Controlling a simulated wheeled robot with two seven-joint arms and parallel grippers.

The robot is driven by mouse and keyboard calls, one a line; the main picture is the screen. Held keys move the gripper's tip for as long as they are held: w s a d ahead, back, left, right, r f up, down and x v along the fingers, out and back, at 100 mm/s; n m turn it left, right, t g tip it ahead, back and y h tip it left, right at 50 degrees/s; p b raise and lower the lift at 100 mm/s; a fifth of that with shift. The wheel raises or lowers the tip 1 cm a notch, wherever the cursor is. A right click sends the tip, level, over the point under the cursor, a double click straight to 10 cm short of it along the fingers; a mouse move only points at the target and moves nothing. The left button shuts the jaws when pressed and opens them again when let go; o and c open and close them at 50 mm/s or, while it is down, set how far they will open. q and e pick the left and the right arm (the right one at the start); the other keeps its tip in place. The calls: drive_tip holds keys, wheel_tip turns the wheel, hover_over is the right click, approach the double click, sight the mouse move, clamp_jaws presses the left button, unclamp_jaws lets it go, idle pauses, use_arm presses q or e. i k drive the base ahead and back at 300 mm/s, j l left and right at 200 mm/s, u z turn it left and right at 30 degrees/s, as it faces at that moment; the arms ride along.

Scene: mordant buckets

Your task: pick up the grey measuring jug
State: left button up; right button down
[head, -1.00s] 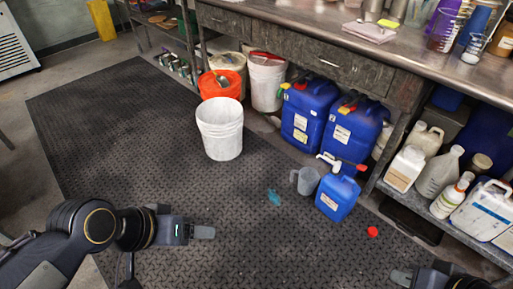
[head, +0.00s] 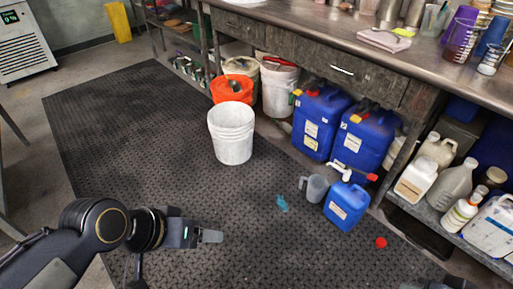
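The grey measuring jug (head: 317,188) stands upright on the black floor mat, just left of a small blue canister (head: 346,205). Its handle points left. My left gripper (head: 212,236) is at the lower left, apart from the jug; its fingers show edge-on, so I cannot tell whether they are parted. Only a bit of my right gripper (head: 428,284) shows at the bottom edge, and its fingertips cannot be made out.
A white bucket (head: 232,134) stands behind, left of the jug. Large blue canisters (head: 318,119) stand under the steel bench. A teal patch (head: 282,203) and a red cap (head: 381,243) lie on the mat (head: 130,140). The mat's left part is clear.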

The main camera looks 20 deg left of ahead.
sight(318, 185)
drive_tip(key=i+j+u, duration=0.15)
drive_tip(key=i+u, duration=0.15)
drive_tip(key=i, duration=0.65)
drive_tip(key=i+u, duration=0.3)
drive_tip(key=i, duration=0.6)
